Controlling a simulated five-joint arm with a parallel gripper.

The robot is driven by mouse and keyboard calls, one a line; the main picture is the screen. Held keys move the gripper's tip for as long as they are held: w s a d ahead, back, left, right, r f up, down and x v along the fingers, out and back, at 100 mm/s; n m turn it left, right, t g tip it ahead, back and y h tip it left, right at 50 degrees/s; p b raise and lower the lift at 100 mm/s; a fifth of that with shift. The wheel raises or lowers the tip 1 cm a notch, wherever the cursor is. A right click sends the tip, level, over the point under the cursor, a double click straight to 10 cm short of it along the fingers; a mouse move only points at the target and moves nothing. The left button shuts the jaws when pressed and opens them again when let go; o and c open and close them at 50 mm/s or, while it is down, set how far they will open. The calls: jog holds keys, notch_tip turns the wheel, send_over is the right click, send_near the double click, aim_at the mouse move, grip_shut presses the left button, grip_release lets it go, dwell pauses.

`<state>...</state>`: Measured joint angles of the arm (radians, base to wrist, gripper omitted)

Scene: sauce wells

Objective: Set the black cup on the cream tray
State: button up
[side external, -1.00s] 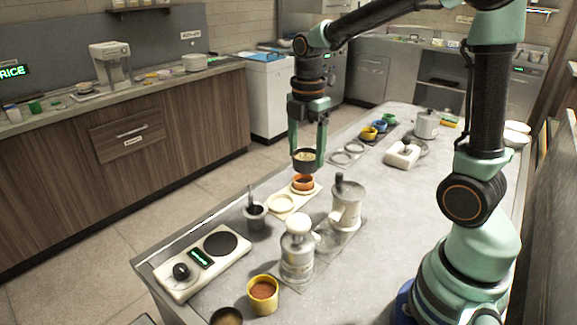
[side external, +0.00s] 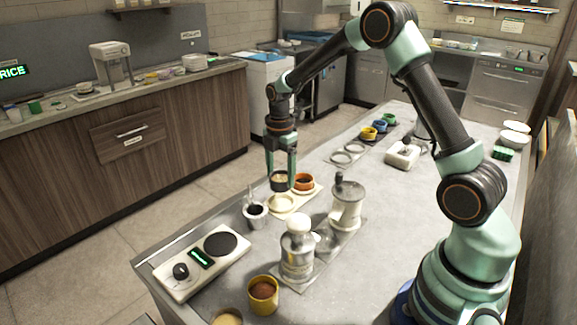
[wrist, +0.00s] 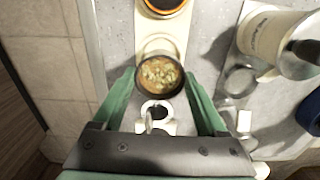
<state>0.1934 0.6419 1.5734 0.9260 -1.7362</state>
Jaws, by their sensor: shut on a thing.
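My gripper (side external: 280,174) is shut on the black cup (side external: 279,183) and holds it upright above the cream tray. In the wrist view the black cup (wrist: 160,88) sits between the two green fingers, with brownish, green-flecked food inside. The cream tray (side external: 311,194) has an orange cup (side external: 303,182) in its far well. Its near ring-shaped well (side external: 281,205) is empty, and the black cup is over or just behind it. In the wrist view the held cup hides part of the tray (wrist: 176,35).
A small metal pot (side external: 255,214) with a utensil stands just in front of the tray. A grey-white grinder-like device (side external: 346,205) and a white-topped jar (side external: 297,250) stand to the right. A scale (side external: 190,265) and a yellow cup (side external: 263,295) are nearer the front.

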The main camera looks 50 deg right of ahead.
aim_at(281, 188)
jog(key=shift+f, duration=2.45)
jog(key=shift+f, duration=0.45)
jog(key=o, duration=1.4)
jog(key=shift+c, duration=0.2)
jog(key=shift+r, duration=4)
